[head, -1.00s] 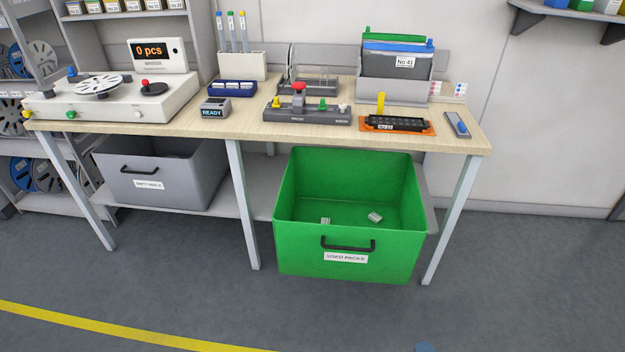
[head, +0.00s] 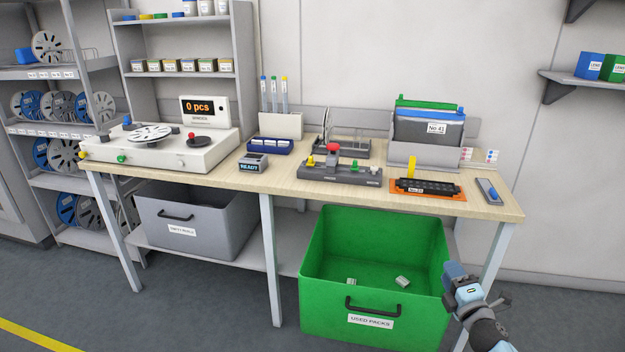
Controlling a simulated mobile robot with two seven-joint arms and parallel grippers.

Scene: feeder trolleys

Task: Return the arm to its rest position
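My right gripper (head: 457,275) is in the head view at the lower right, in front of the right edge of the green bin (head: 375,285). It is grey and blue, and its arm comes up from the bottom edge. Its fingers are too small and foreshortened to show whether they are open or shut. I see no separate object clearly held in it. My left gripper is out of view.
The workbench (head: 505,207) carries a counter machine (head: 170,155), a grey press fixture (head: 340,172) and an orange mat (head: 455,194). A grey bin (head: 190,222) stands on its lower shelf. Open floor lies in front at the left.

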